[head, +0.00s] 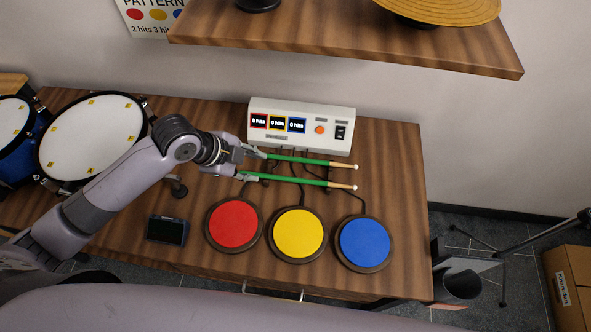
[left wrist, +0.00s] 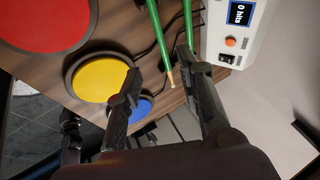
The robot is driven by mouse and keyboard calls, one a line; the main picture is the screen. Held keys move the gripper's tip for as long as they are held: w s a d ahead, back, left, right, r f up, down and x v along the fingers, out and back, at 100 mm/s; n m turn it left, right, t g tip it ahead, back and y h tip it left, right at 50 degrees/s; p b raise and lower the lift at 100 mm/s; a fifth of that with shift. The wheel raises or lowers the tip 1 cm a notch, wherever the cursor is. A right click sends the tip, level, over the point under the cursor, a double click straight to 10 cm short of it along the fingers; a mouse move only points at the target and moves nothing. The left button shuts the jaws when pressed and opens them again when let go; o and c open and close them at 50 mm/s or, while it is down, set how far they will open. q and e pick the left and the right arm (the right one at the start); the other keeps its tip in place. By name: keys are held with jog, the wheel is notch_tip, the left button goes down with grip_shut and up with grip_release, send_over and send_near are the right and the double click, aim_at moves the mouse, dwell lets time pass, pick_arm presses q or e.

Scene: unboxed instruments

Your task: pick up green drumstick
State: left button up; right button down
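Two green drumsticks with tan tips lie side by side on the wooden table, the far one (head: 312,160) by the white box and the near one (head: 305,181) closer to the coloured pads. Their tips point right. My left gripper (head: 251,165) is open and empty over their left ends, its fingers spread. In the left wrist view the near drumstick (left wrist: 157,38) shows its tip in the gap between the fingers. The far drumstick (left wrist: 188,20) runs behind the right finger there. I cannot tell how high the fingers are above the sticks. My right gripper is not in view.
Red (head: 234,223), yellow (head: 298,233) and blue (head: 364,242) round pads stand in front of the sticks. The white box (head: 302,113) with displays stands behind, its cables near the sticks. Drums (head: 90,135) are left. A shelf (head: 350,42) overhangs the back.

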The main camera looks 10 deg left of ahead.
pick_arm(q)
send_near(288, 179)
jog(key=shift+p+x, duration=0.35)
jog(key=shift+x, duration=0.8)
jog(key=p+x, duration=0.1)
jog(key=x, duration=0.3)
jog(key=shift+f, duration=0.15)
jog(key=shift+w+d+f, duration=0.25)
jog(key=shift+d+f, duration=0.05)
jog(key=shift+f, duration=0.2)
grip_shut()
